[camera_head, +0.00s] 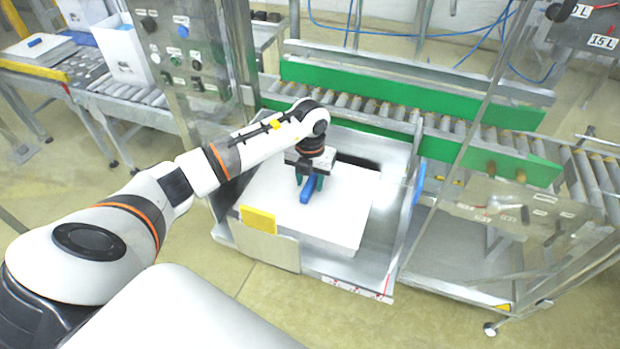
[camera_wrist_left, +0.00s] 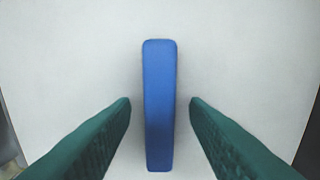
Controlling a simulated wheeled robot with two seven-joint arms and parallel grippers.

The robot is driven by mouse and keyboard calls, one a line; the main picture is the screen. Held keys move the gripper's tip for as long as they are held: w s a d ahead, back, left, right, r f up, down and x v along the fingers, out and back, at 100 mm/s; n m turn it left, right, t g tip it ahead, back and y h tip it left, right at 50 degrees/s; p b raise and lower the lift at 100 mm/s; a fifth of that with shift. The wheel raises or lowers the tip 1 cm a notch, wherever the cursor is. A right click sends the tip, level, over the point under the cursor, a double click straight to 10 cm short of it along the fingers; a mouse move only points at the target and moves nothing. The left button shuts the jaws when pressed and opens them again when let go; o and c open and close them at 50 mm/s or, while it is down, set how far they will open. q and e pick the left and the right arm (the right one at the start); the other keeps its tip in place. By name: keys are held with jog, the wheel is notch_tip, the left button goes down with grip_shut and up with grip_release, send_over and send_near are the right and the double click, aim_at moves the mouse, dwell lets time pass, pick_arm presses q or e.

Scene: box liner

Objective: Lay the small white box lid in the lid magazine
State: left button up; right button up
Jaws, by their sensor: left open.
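The white lid (camera_head: 343,205) lies flat in the lid magazine (camera_head: 383,240), a metal tray with raised walls. A blue bar-shaped handle (camera_head: 308,189) stands on the lid's top. The left wrist view shows the handle (camera_wrist_left: 160,105) upright in the picture against the white lid surface (camera_wrist_left: 235,60). My left gripper (camera_head: 310,184) is open, pointing down over the lid. Its two green fingers (camera_wrist_left: 160,103) are on either side of the handle, with a visible gap on both sides. My right gripper is not in view.
A yellow tab (camera_head: 258,220) stands at the magazine's front left. A roller conveyor with green side rails (camera_head: 345,82) runs behind it. A control panel (camera_head: 190,60) rises at back left. A white box (camera_head: 122,50) and a white piece with a blue handle (camera_head: 35,43) are farther left.

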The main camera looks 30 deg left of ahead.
pick_arm(q)
jog(key=shift+w+r+b, duration=0.1)
jog(key=shift+r+b, duration=0.2)
jog(key=shift+r, duration=0.05)
notch_tip(320, 180, up, 11)
jog(key=b, duration=0.3)
jog(key=shift+r+b, duration=0.2)
jog(key=shift+b, duration=0.1)
